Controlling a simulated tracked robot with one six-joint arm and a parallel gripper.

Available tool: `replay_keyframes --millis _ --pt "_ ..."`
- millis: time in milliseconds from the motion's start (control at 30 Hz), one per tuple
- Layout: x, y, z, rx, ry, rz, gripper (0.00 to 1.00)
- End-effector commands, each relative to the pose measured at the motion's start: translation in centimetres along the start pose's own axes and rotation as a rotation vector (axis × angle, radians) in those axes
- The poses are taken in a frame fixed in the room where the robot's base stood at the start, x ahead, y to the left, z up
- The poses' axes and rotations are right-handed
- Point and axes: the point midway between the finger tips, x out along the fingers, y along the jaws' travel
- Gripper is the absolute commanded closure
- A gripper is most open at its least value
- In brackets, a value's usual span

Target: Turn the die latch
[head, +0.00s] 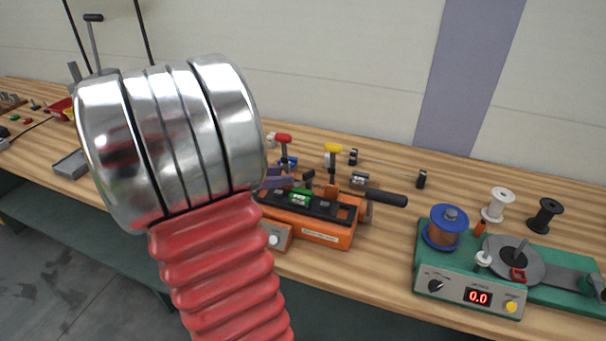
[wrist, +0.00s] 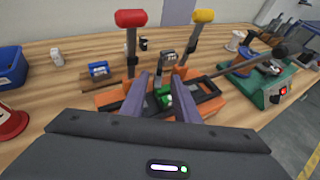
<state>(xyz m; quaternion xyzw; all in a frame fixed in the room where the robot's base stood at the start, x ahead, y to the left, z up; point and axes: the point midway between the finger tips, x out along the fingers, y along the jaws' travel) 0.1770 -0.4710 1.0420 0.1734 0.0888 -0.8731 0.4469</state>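The orange strander (head: 322,231) with a black top stands on the bench. A red-topped lever (head: 283,138) and a yellow-topped lever (head: 333,149) stand upright at it; the wrist view shows the red top (wrist: 131,18) left and the yellow top (wrist: 203,16) right. A green block (head: 300,198) sits on the black top. I cannot tell which part is the die latch. My gripper (wrist: 162,80) is open, its two purple-grey fingers apart above the strander. The green block (wrist: 163,96) shows between them, with no visible grip on it. My arm hides the strander's left side in the head view.
A black-gripped handle (head: 385,197) sticks out right from the strander. A green winder (head: 470,289) with a red display stands further right, with white (head: 497,205) and black (head: 545,214) spools behind. A blue bin (wrist: 10,68) is at the wrist view's left.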

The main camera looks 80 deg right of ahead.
Motion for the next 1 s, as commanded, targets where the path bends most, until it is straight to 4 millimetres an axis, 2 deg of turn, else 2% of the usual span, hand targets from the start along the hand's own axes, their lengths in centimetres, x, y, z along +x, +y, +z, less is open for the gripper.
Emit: replay_keyframes --millis 600,800,1000 --pt "8.4 -0.1 0.0 0.001 0.001 -0.002 0.72" --pt "9.4 0.0 0.0 -0.001 0.000 0.000 0.72" --pt "9.5 0.0 0.0 -0.001 0.000 0.001 0.72"
